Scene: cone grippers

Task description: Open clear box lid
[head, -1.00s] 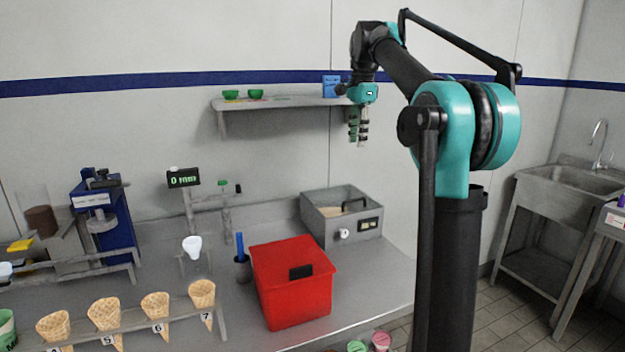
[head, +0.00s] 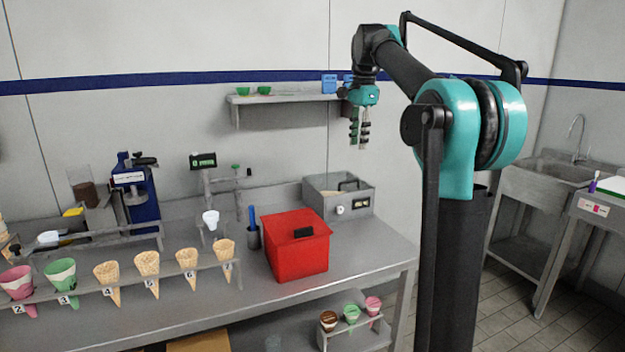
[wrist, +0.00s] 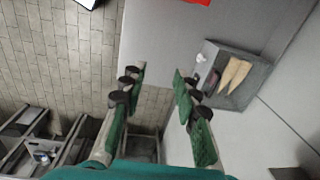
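The clear box (head: 338,207) is a grey metal box at the back of the counter by the wall. Its see-through lid (head: 325,185) has a black handle (head: 354,184) and looks shut. A knob and a small display are on its front. In the wrist view the clear box (wrist: 255,78) is on the right, with cone-shaped tan things visible inside. My gripper (head: 360,142) hangs in the air above the box, pointing down, touching nothing. In the wrist view my gripper (wrist: 160,82) has its green-padded fingers apart with nothing between them.
A red lidded bin (head: 298,255) stands on the counter (head: 350,252) in front of the clear box. A wall shelf (head: 285,99) is behind my gripper. A cone rack (head: 130,290) runs along the left. A sink (head: 565,175) is at the right.

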